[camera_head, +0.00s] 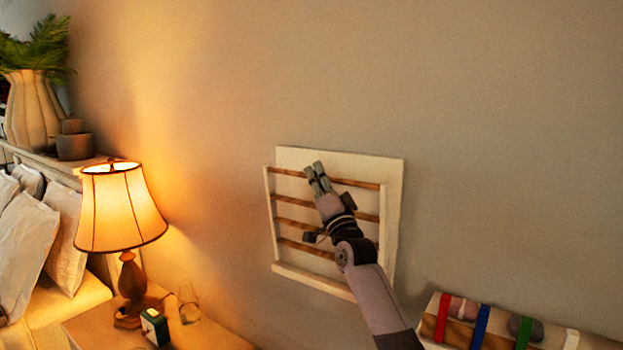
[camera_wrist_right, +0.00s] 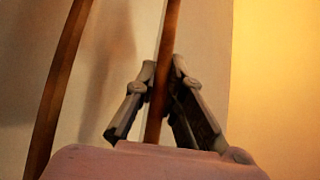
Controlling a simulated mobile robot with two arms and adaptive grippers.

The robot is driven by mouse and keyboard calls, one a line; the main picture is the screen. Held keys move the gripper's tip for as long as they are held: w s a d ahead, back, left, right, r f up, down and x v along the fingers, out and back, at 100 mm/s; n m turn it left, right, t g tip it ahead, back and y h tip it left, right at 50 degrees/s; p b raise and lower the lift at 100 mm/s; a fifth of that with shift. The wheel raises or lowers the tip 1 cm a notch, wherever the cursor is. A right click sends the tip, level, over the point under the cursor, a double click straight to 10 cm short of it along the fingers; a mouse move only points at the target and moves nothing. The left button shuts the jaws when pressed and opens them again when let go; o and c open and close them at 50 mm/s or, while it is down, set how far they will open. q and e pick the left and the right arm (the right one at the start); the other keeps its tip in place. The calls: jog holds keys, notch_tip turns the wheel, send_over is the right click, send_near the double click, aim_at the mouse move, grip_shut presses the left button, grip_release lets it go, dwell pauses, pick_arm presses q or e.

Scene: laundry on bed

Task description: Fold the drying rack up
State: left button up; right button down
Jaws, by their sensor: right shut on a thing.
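The drying rack (camera_head: 391,235) is a white wooden frame with several brown horizontal rods, mounted on the wall. Its rod frame tilts slightly out from the white back panel (camera_head: 340,159) at the left side. My right gripper (camera_head: 317,172) is at the top rod (camera_head: 358,183), with its fingers pointing up across it. In the right wrist view my fingers (camera_wrist_right: 163,75) are closed around a brown rod (camera_wrist_right: 168,35), and another rod (camera_wrist_right: 62,90) runs beside it. My arm hides part of the lower rods. My left gripper is not in view.
A lit lamp (camera_head: 120,208), a glass (camera_head: 188,302) and a small green clock (camera_head: 155,327) stand on a bedside table (camera_head: 215,337) at lower left. The wall around the rack is clear.

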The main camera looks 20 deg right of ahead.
jog(key=shift+w+d+f, duration=0.1)
jog(key=shift+w+f, duration=0.05)
jog(key=shift+f, duration=0.15)
jog(key=c, duration=1.7)
grip_release()
jog(key=shift+d, duration=0.15)
jog(key=shift+o, duration=0.2)
jog(key=shift+r, duration=0.1)
jog(key=v, duration=1.2)
